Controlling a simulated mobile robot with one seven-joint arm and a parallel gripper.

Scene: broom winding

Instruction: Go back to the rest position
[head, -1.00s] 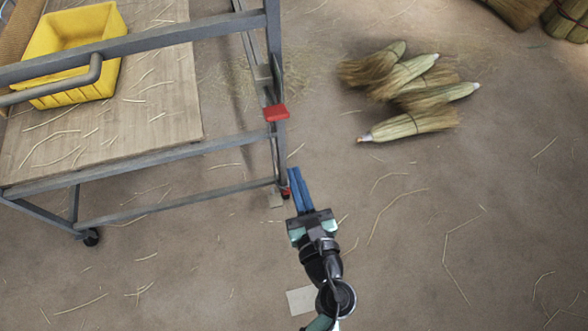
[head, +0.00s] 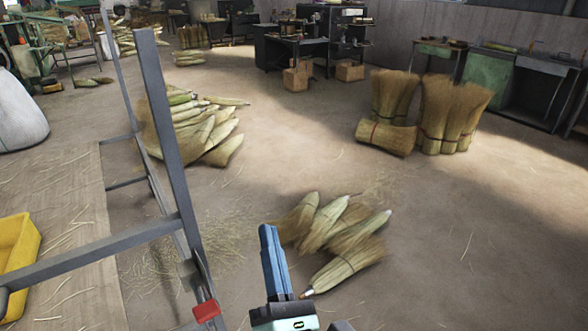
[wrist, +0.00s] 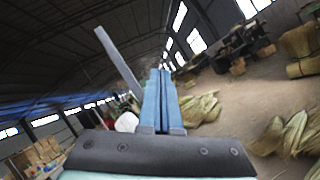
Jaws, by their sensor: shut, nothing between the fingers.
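My gripper (head: 275,262) is at the bottom centre of the head view, with its blue fingers pressed together and empty. In the wrist view the shut blue fingers (wrist: 162,98) point ahead into the open hall. The gripper is held up in the air, just right of a grey metal frame (head: 165,130). Behind it in the head view, a small group of broom heads (head: 335,235) lies on the floor. The rest of my arm is mostly below the picture.
The grey frame with a red part (head: 206,311) and a yellow bin (head: 18,255) stands close on the left. A larger broom pile (head: 205,130) lies beyond. Upright bundles (head: 450,115) stand at the right, before workbenches. The floor (head: 480,230) at the right is clear.

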